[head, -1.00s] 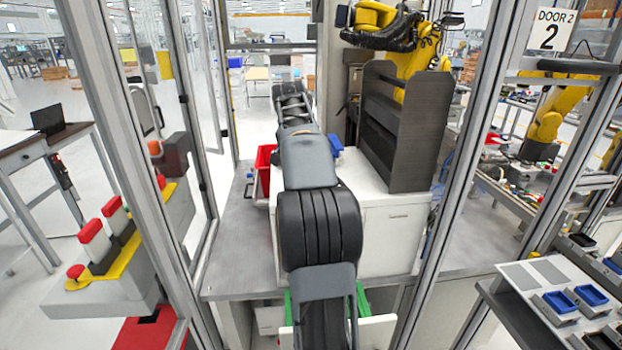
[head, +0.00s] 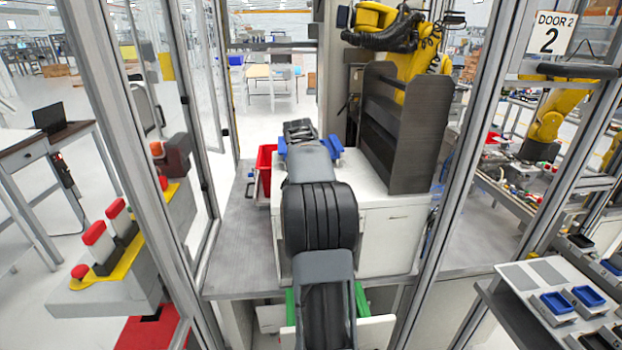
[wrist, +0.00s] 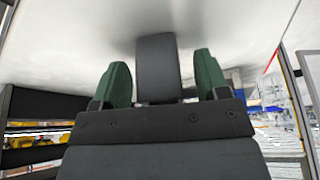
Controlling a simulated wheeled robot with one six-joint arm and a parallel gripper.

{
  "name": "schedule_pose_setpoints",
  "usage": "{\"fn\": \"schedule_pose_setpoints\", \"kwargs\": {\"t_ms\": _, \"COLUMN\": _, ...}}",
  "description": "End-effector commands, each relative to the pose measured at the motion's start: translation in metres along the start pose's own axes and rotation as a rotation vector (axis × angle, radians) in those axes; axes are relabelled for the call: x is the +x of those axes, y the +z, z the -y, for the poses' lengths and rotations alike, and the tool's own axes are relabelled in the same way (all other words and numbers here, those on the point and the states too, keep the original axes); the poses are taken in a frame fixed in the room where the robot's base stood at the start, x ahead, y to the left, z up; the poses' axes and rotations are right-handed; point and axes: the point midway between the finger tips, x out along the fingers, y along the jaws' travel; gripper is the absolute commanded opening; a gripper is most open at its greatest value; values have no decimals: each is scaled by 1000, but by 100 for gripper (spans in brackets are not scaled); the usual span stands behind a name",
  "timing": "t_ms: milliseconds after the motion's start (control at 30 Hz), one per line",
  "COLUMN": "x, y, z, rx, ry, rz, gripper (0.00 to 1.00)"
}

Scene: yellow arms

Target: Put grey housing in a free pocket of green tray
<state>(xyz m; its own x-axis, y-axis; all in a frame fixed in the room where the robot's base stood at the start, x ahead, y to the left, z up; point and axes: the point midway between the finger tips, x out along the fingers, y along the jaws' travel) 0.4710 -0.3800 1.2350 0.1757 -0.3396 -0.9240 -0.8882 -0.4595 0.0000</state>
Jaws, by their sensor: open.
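In the wrist view, my gripper (wrist: 161,62) has its two green fingers spread apart. A dark grey block, seemingly the grey housing (wrist: 158,72), is between them, with a gap on each side. It is against a pale surface with a shadow around its far end. In the head view, my arm hides the fingers and the housing. Green edges, probably the green tray (head: 291,306), show on both sides of my arm low in front of the white cabinet. My arm covers the tray's middle, so its pockets cannot be seen.
The white cabinet (head: 392,240) stands on a grey table (head: 236,258). A blue container (head: 335,147) and a red bin (head: 264,165) are near my arm's end. A dark rack (head: 408,130) rises on the right, with a yellow robot arm behind. Frame posts (head: 462,205) flank the opening.

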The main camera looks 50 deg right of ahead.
Motion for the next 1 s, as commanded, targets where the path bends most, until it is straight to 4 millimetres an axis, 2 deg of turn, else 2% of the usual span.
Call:
{"fn": "schedule_pose_setpoints", "kwargs": {"t_ms": 167, "x": 0, "y": 0, "z": 0, "rx": 0, "ry": 0, "rz": 0, "gripper": 68}}
{"fn": "schedule_pose_setpoints", "kwargs": {"t_ms": 767, "x": 0, "y": 0, "z": 0, "rx": 0, "ry": 0, "rz": -1, "gripper": 12}}
{"fn": "schedule_pose_setpoints", "kwargs": {"t_ms": 1000, "x": -1, "y": -1, "z": 0, "rx": 0, "ry": 0, "rz": -1, "gripper": 11}}
